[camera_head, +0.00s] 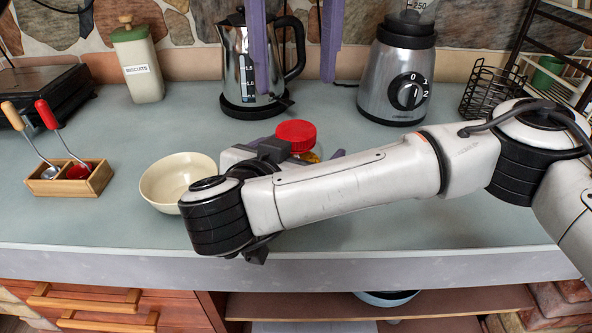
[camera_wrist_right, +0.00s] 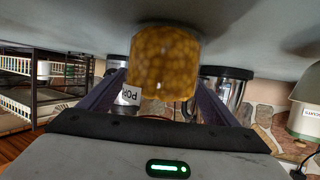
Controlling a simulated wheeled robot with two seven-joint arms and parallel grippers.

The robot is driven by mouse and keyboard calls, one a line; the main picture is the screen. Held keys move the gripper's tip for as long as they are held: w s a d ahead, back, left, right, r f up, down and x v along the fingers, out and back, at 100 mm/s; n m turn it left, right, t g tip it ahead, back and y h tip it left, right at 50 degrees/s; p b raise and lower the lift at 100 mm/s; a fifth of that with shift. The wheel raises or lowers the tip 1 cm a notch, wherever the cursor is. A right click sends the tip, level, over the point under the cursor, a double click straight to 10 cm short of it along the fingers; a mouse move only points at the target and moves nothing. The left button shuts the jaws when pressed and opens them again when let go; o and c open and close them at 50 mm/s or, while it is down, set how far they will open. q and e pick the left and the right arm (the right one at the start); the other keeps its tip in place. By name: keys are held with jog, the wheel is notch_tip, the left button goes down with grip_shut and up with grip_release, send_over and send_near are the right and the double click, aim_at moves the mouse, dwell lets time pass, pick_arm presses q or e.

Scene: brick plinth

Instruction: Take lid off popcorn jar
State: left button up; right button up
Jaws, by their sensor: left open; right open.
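The popcorn jar has a red lid (camera_head: 296,135) on top and stands on the counter in the middle of the head view. A little of its yellow body (camera_head: 311,157) shows beside my right arm. In the upside-down right wrist view the jar (camera_wrist_right: 165,62) is full of yellow kernels, with part of a white label. My left gripper (camera_head: 295,85) is open and empty, pointing down from above, behind the jar and in front of the kettle.
A kettle (camera_head: 236,75) and a blender (camera_head: 396,85) stand behind the jar. A cream bowl (camera_head: 165,180) is left of it, close to my right wrist. A wooden utensil box (camera_head: 70,187) and biscuit tin (camera_head: 137,65) stand further left. A wire basket (camera_head: 488,92) is at right.

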aim_at(296, 129)
jog(key=shift+w+d, duration=0.15)
jog(key=shift+w, duration=0.05)
jog(key=c, duration=2.1)
pick_arm(q)
jog(key=m, duration=0.4)
jog(key=shift+d+f+m, duration=0.1)
jog(key=shift+m, duration=0.3)
jog(key=m, duration=0.3)
jog(key=shift+m, duration=0.3)
jog(key=shift+f+m, duration=0.3)
jog(key=shift+f, duration=0.2)
notch_tip(296, 129, down, 7)
jog(key=shift+r, duration=0.1)
pick_arm(e)
jog(key=shift+f, duration=0.1)
